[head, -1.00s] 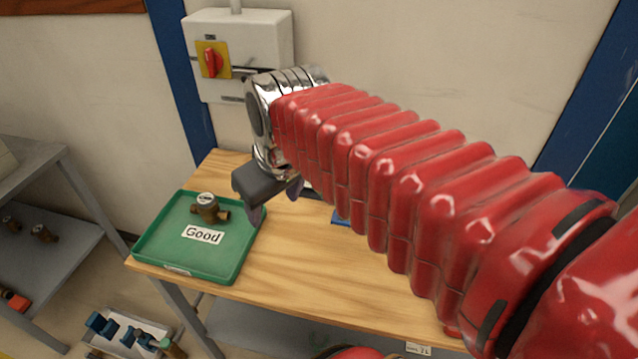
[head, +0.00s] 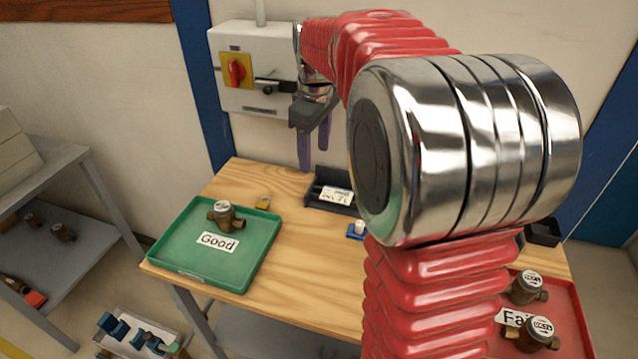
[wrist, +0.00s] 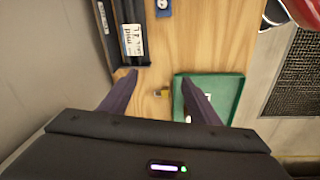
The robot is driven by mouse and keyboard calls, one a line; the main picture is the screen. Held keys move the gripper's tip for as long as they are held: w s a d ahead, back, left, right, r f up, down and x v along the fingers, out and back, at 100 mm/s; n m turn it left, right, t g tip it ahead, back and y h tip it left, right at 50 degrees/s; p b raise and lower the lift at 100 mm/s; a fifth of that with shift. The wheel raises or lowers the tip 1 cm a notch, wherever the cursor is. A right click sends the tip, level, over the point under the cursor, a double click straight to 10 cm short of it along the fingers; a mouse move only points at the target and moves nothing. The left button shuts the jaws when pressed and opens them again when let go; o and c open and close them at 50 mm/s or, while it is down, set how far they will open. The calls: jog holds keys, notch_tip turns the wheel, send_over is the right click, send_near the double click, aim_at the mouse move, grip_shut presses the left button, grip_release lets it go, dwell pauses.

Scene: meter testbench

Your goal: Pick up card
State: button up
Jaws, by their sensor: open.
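A white printed card (head: 337,194) lies in a dark tray (head: 318,201) at the back of the wooden table. The card also shows in the wrist view (wrist: 133,42), upper left of the fingers, in the same dark tray (wrist: 142,62). My gripper (head: 314,152) is open and empty, with its purple fingers pointing down above the back of the table, in front of the wall.
A green "Good" tray (head: 190,268) holds a brass meter (head: 225,216). A small yellow object (head: 263,203) lies behind it. A blue-and-white item (head: 356,230) sits near the dark tray. A red "Fail" tray (head: 570,300) with meters is at right. A switch box (head: 262,48) hangs on the wall.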

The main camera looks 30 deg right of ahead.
jog(key=n+g, duration=0.1)
jog(key=n, duration=0.1)
send_over(335, 194)
notch_tip(335, 194, down, 6)
jog(key=shift+a+r, duration=0.15)
jog(key=shift+r, duration=0.05)
jog(key=shift+f, duration=0.1)
notch_tip(335, 194, down, 8)
jog(key=shift+f, duration=0.2)
jog(key=shift+f, duration=0.1)
jog(key=shift+w+f, duration=0.1)
jog(key=shift+f, duration=2.4)
jog(key=shift+f, duration=0.25)
jog(key=shift+c, duration=0.5)
jog(key=c, duration=0.7)
